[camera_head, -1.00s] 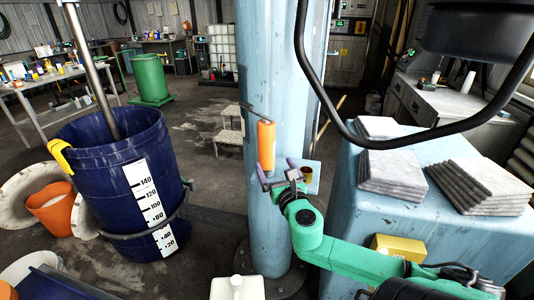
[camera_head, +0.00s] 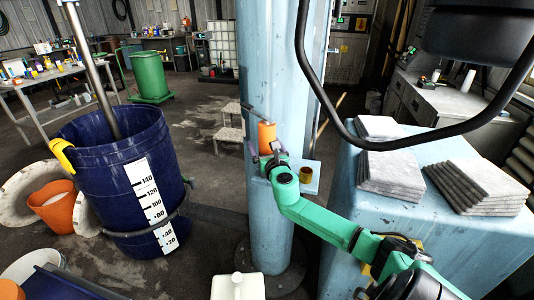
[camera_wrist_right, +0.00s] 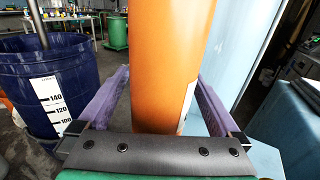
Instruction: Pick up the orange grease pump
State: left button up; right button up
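The orange grease pump (camera_head: 266,134) stands upright against the pale blue column, with a dark lever at its top. It fills the middle of the right wrist view (camera_wrist_right: 165,65). My right gripper (camera_head: 267,156) is at the pump's lower part and hides it in the head view. In the right wrist view its two purple fingers (camera_wrist_right: 163,88) are spread, one on each side of the pump. A gap shows at the left finger; contact at the right finger is unclear. My left gripper is not in view.
The blue column (camera_head: 265,220) rises directly behind the pump. A small ledge with a brass-coloured cup (camera_head: 305,174) is just right of my gripper. A large dark blue barrel (camera_head: 110,190) stands left. A blue cabinet with stacked grey slabs (camera_head: 385,172) is at right.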

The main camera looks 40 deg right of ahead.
aim_at(265, 136)
jog(key=shift+r, duration=0.2)
grip_shut()
jog(key=shift+f, duration=0.1)
notch_tip(265, 136, up, 19)
jog(key=p, duration=0.3)
notch_tip(265, 136, down, 16)
jog(key=shift+r+b, duration=0.2)
jog(key=shift+b, duration=0.7)
jog(key=shift+f+b, duration=0.5)
jog(key=shift+f, duration=0.15)
